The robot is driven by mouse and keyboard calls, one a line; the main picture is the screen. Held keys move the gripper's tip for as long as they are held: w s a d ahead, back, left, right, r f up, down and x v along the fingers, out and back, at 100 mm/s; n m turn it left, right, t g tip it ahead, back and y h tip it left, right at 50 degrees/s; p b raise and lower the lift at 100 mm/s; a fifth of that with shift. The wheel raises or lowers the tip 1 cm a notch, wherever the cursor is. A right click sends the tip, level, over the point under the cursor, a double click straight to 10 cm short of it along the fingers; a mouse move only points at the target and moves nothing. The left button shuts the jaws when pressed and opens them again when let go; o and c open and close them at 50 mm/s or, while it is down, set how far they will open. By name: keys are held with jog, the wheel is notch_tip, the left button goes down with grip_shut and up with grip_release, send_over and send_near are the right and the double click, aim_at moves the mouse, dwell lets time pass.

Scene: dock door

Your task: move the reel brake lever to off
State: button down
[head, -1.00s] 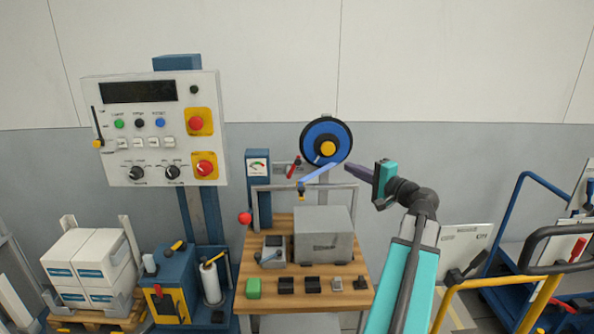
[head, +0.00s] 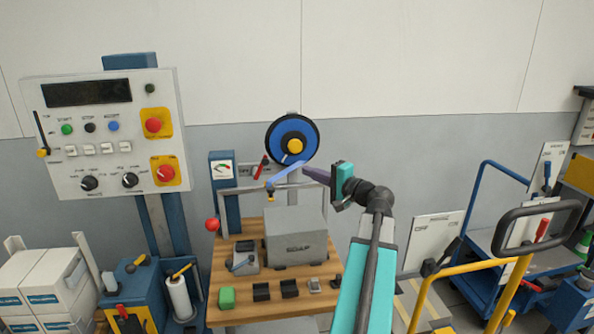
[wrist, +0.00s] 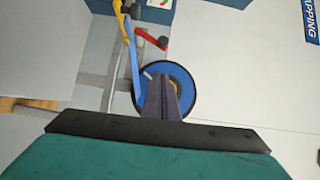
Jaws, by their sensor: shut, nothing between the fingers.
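A small red lever (head: 261,167) sits on a plate just left of the blue and black reel (head: 291,143), and I take it as the reel brake lever. It leans, with its upper end to the right. It also shows in the wrist view (wrist: 150,38), above the reel (wrist: 180,83). My gripper (head: 306,173) is shut and empty, its fingers pointing left just below the reel's lower right. In the wrist view the shut fingers (wrist: 162,97) cover part of the reel. The gripper is apart from the lever, to its right. The lever's plate markings are too small to read.
A blue strap (head: 292,174) runs from the reel to a yellow-tipped piece by a grey frame (head: 237,188). Below stand a grey box (head: 294,238) and a wooden bench (head: 245,314). A control panel (head: 105,130) is at left. Carts with yellow and blue rails (head: 490,268) are at right.

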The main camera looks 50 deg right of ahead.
jog(key=w+a+p, duration=0.1)
jog(key=w+p, duration=0.3)
jog(key=w, duration=0.8)
jog(key=shift+w+a+f+p, duration=0.15)
jog(key=shift+w+a+p, duration=0.15)
jog(key=shift+a, duration=0.1)
jog(key=shift+s+d, duration=0.1)
jog(key=shift+d, duration=0.05)
jog(key=shift+s, duration=0.1)
